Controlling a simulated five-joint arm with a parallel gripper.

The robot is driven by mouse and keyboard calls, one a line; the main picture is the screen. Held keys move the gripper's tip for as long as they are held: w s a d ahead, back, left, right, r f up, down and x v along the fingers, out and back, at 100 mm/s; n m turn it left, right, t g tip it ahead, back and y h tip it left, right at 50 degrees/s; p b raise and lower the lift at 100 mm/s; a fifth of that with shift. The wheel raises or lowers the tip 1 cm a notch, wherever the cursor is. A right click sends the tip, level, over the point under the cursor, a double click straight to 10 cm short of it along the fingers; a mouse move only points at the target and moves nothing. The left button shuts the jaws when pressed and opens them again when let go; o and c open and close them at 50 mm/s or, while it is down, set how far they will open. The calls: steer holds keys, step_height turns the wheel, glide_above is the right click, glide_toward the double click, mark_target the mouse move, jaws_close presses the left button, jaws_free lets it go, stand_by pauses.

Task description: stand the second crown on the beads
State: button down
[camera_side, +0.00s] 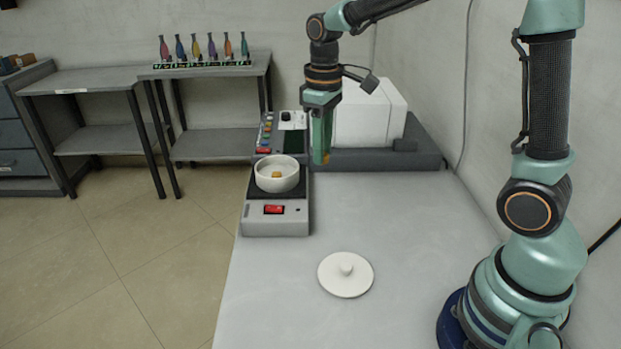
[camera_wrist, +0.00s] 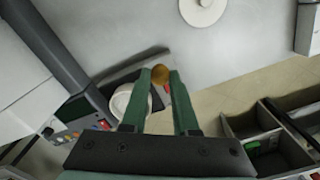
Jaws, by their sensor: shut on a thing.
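My gripper (camera_side: 320,158) hangs pointing down, to the right of the white bowl (camera_side: 263,181) and above it. It is shut on a small golden-brown crown, which shows between the fingertips in the wrist view (camera_wrist: 160,73). The bowl stands on the dark plate of a grey device (camera_side: 262,225). Another small yellow-orange crown (camera_side: 276,175) sits inside the bowl. The beads are too small to make out. In the wrist view the bowl (camera_wrist: 122,101) is partly hidden by a finger.
A white round lid with a knob (camera_side: 346,275) lies on the table in front. A control panel (camera_side: 290,135) and a white box (camera_side: 365,112) stand behind. Several coloured bottles (camera_side: 211,48) stand on a far bench. The table's right middle is clear.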

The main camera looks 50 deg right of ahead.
steer(key=w+d+n, duration=0.2)
steer(key=w+n, duration=0.4)
steer(key=w, duration=0.4)
steer(key=n, duration=0.7)
glide_toward(277, 158)
steer(key=s+a, duration=0.2)
steer(key=shift+s+d+f, duration=0.1)
steer(key=shift+f, duration=3.5)
steer(key=shift+f, duration=0.55)
steer(key=c, duration=0.6)
jaws_free()
steer(key=shift+r, duration=0.1)
